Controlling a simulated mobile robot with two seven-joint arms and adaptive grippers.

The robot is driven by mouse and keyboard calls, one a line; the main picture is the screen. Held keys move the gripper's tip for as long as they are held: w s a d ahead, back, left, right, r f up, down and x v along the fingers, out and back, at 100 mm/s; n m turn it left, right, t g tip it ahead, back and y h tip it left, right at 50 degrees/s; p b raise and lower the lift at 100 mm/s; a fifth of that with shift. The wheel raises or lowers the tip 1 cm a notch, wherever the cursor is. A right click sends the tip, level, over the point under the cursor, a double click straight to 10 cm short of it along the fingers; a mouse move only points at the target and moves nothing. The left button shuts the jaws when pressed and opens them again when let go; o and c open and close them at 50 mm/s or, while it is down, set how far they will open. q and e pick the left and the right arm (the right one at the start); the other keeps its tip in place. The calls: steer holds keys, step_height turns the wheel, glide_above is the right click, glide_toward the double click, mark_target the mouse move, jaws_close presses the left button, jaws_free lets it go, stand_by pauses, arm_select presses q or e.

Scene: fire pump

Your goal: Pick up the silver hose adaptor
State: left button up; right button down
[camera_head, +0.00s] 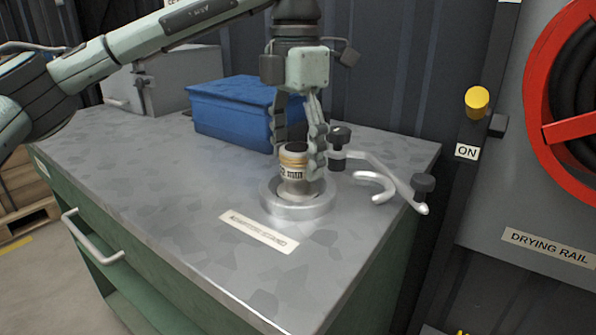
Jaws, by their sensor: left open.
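The silver hose adaptor (293,172) stands upright in a round metal ring base (292,209) on the metal bench top. It has a dark top, a brass-coloured band and a pale label ending in "mm". My left gripper (299,150) points down from above, open, with its fingers on either side of the adaptor's upper part. I cannot tell whether the fingers touch it. My right gripper is not in view.
A blue box (232,112) stands just behind and left of the gripper. A hooked metal spanner-like tool (385,178) with black knobs lies right of the adaptor. A label plate (259,232) lies in front. The bench's left part (120,175) is clear. A red hose reel (541,100) is at right.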

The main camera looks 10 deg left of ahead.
arm_select(q)
steer(key=shift+f, duration=0.1)
steer(key=shift+c, duration=0.2)
steer(key=c, duration=1.5)
steer(key=shift+o, duration=0.2)
